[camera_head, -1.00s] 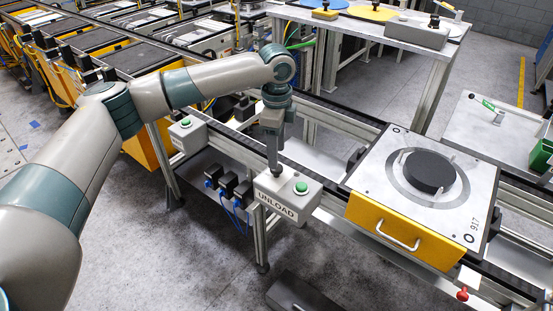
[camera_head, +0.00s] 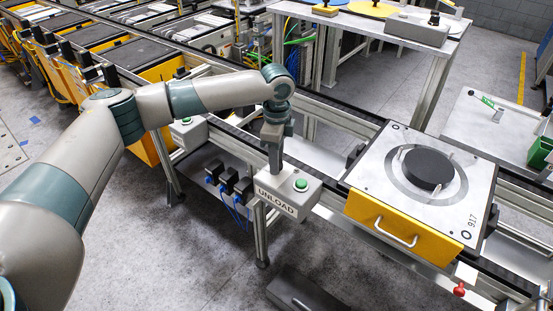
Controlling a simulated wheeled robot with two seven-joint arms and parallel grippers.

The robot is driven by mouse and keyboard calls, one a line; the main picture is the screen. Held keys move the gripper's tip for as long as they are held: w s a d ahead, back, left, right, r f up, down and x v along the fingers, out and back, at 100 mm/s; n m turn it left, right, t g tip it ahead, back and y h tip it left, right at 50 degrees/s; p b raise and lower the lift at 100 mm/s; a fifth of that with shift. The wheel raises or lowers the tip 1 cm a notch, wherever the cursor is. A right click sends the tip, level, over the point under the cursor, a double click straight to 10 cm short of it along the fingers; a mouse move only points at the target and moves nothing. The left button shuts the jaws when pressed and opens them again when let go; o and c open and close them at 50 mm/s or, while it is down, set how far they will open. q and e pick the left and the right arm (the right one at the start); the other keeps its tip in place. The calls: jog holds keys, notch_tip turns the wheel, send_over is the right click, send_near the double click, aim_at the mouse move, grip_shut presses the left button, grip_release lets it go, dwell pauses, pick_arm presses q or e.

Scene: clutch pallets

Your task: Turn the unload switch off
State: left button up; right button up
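The unload switch box (camera_head: 272,204) is a light grey box labelled UNLOAD on the near side of the conveyor, left of a pallet. A green button (camera_head: 301,185) sits on its top right. My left gripper (camera_head: 275,172) points down at the top left of the box, beside the green button. Its fingertips are at the box top and hide the dark knob there, so the knob's position cannot be seen. The fingers look close together, but whether they are shut on the knob cannot be told. My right gripper is out of view.
A pallet marked 917 (camera_head: 382,168) with a black disc (camera_head: 429,168) and a yellow front (camera_head: 403,232) stands on the conveyor to the right. Another grey button box (camera_head: 188,133) is to the left. A raised bench (camera_head: 370,27) stands behind.

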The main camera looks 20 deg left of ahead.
pick_arm(q)
jog(key=shift+r+n+p, duration=0.15)
jog(key=shift+n+p, duration=0.7)
jog(key=shift+p, duration=0.55)
jog(key=shift+r+n+p, duration=0.15)
jog(key=shift+n+p, duration=0.7)
jog(key=shift+p, duration=0.5)
jog(key=shift+f+n+p, duration=0.15)
jog(key=shift+n+p, duration=0.3)
jog(key=shift+n, duration=0.05)
jog(key=shift+f, duration=0.1)
jog(key=o, duration=1)
jog(key=shift+o, duration=0.2)
